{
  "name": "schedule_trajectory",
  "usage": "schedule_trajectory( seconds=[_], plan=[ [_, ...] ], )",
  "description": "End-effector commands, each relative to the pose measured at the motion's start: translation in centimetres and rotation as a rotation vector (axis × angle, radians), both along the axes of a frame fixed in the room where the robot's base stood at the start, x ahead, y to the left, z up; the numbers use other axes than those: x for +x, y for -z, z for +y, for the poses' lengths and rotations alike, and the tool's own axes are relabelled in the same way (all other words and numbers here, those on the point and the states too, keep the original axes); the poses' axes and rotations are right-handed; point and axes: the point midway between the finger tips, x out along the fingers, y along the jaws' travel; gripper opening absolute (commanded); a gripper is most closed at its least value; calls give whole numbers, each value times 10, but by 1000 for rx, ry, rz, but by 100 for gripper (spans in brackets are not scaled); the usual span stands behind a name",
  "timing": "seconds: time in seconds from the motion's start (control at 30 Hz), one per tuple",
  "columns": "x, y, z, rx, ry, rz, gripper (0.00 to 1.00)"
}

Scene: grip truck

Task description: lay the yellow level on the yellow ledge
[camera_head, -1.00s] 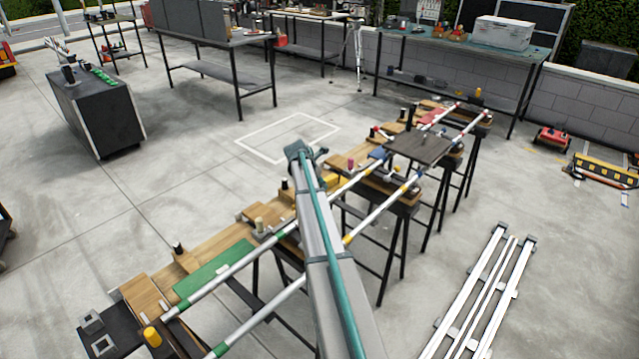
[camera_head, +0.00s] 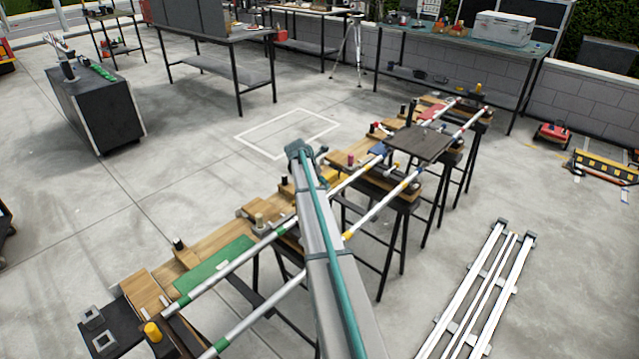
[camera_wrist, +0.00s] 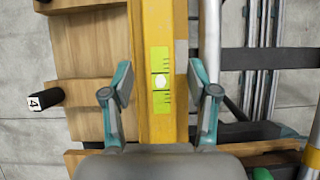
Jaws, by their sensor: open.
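The yellow level (camera_wrist: 158,25) runs lengthwise up the middle of the wrist view, with a bright green vial window (camera_wrist: 161,80) in it. My gripper (camera_wrist: 160,78) is open, one teal-and-grey finger on each side of the level, with a gap on both sides. I cannot tell how far above it the fingers are. In the head view my arm hides the gripper and most of what lies beneath it. A small yellow patch (camera_head: 329,179) shows just right of the arm; I cannot tell whether it is the ledge or the level.
Wooden boards (camera_wrist: 85,50) and a black peg marked 4 (camera_wrist: 47,99) lie left of the level. Pale metal pipes (camera_wrist: 209,35) run along its right. In the head view, a long row of trestles carries boards, pegs and pipes. White rails (camera_head: 480,290) lie on the floor at right.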

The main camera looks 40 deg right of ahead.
Motion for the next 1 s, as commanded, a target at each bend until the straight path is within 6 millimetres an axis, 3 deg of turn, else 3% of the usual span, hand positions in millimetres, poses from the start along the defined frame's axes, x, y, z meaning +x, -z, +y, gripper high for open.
schedule_trajectory(
  seconds=[0.23, 0.7, 1.0],
  plan=[
    [-1, -12, 7, -1, -1, -2, 59],
    [-7, -84, 47, -1, -1, -2, 59],
    [-8, -104, 59, 0, 0, 0, 59]
  ],
)
